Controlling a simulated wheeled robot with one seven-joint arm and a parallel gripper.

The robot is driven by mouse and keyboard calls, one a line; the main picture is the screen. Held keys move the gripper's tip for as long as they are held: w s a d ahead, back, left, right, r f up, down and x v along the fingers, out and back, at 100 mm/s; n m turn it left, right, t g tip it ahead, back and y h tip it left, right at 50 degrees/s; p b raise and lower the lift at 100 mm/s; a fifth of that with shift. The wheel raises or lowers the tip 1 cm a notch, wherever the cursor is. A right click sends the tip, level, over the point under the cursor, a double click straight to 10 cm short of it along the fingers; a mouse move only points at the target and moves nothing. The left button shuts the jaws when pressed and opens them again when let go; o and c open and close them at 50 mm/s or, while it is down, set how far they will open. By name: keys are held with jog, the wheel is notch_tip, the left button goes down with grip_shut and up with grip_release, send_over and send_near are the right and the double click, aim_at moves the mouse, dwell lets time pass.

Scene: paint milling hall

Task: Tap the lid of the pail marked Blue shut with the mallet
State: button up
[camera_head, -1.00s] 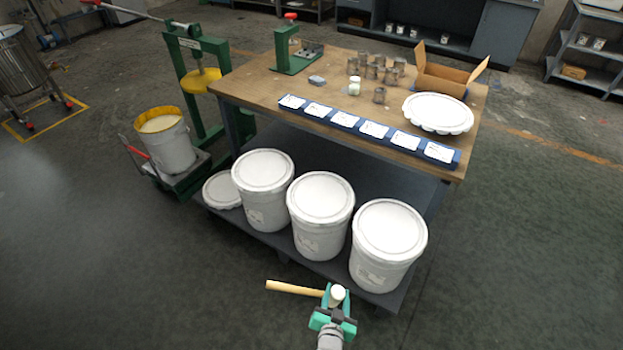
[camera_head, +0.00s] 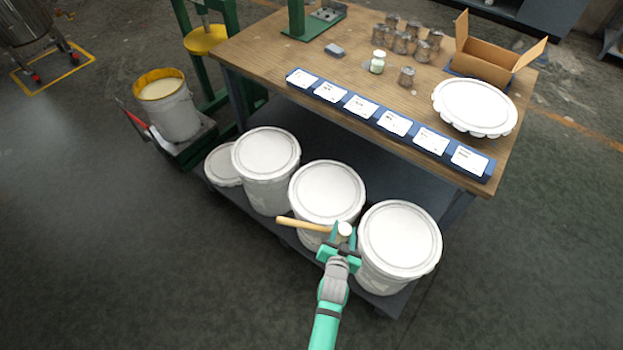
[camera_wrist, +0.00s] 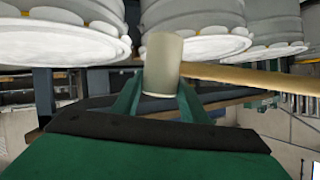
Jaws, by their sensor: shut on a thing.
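My gripper (camera_head: 341,246) is shut on the mallet, with the white head (camera_head: 344,230) between its fingers and the wooden handle (camera_head: 303,225) pointing left. In the wrist view the mallet head (camera_wrist: 162,62) stands between the green fingers and the handle (camera_wrist: 262,77) runs right. Three lidded white pails stand on the low shelf: a left pail (camera_head: 266,155), a middle pail (camera_head: 327,190) and a right pail (camera_head: 399,240). The mallet is in front of the middle and right pails; contact cannot be told. Which pail is marked Blue is not readable.
A loose-looking white lid (camera_head: 222,163) lies at the shelf's left end. The workbench (camera_head: 285,50) above holds a row of label cards (camera_head: 395,123), a white scalloped lid (camera_head: 475,107), metal cans, a small jar (camera_head: 377,62) and an open box (camera_head: 485,62). An open pail (camera_head: 167,105) stands left.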

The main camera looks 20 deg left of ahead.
jog(key=w+a+r+n+y, duration=0.2)
jog(key=w+a, duration=0.8)
jog(key=a, duration=0.5)
notch_tip(320, 180, up, 2)
jog(key=shift+r+n+g+y, duration=0.15)
jog(key=shift+n+g+y, duration=0.15)
jog(key=shift+n+y, duration=0.15)
jog(key=shift+w+f, duration=0.1)
jog(key=shift+f, duration=2.45)
notch_tip(320, 180, up, 6)
jog(key=shift+d, duration=0.1)
